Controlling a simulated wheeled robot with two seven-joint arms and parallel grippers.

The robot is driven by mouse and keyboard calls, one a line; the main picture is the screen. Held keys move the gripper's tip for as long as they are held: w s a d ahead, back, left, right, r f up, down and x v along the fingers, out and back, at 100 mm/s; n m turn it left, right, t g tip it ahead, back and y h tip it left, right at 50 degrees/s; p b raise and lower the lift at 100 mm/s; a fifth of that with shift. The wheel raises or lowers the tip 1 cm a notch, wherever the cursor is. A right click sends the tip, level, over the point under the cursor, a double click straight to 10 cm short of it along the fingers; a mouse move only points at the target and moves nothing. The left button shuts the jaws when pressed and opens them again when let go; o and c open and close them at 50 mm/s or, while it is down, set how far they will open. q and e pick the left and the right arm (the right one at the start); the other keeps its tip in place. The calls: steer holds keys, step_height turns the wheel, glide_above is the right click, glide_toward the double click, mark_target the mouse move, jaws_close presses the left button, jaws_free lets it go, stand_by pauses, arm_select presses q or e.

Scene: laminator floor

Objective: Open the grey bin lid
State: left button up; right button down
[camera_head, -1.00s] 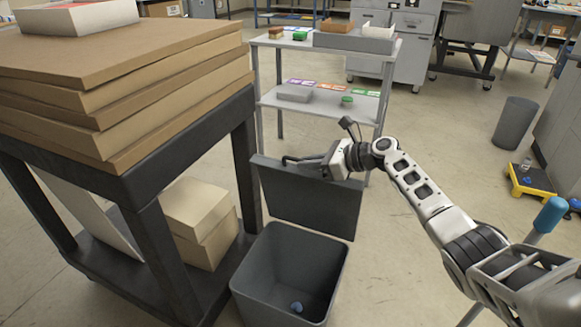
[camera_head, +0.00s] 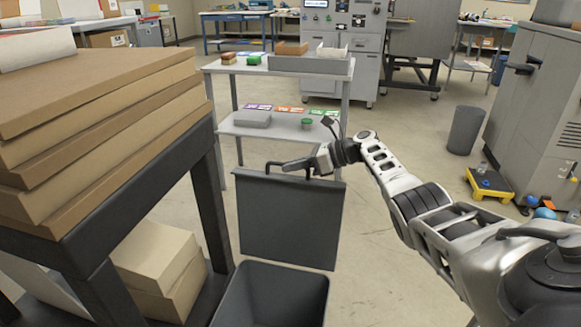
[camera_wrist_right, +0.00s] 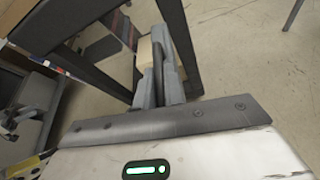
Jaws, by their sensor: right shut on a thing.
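The grey bin (camera_head: 272,292) stands on the floor at the bottom centre of the head view. Its lid (camera_head: 290,222) is raised and stands about upright behind the opening. The bin's front is cut off by the frame's lower edge. My right gripper (camera_head: 300,165) is at the lid's top edge, shut on the dark lid handle (camera_head: 270,168). In the right wrist view its fingers (camera_wrist_right: 160,72) are close together, and the exact contact is hard to see. My left gripper is not in view.
A dark cart (camera_head: 85,240) with stacked brown boards (camera_head: 110,120) stands close on the left. A grey shelf table (camera_head: 275,130) is behind the lid. A grey wastebasket (camera_head: 465,130) and a yellow step platform (camera_head: 488,184) stand right. Floor between them is open.

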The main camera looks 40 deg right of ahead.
steer(key=shift+a+f, duration=0.15)
steer(key=shift+f, duration=0.05)
steer(key=c, duration=1.5)
jaws_free()
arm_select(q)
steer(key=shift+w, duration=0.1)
arm_select(e)
steer(key=shift+r, duration=0.1)
arm_select(q)
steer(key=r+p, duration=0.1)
steer(key=p, duration=0.1)
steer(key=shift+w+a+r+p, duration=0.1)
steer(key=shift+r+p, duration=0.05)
steer(key=shift+p, duration=0.2)
arm_select(e)
steer(key=v, duration=1.6)
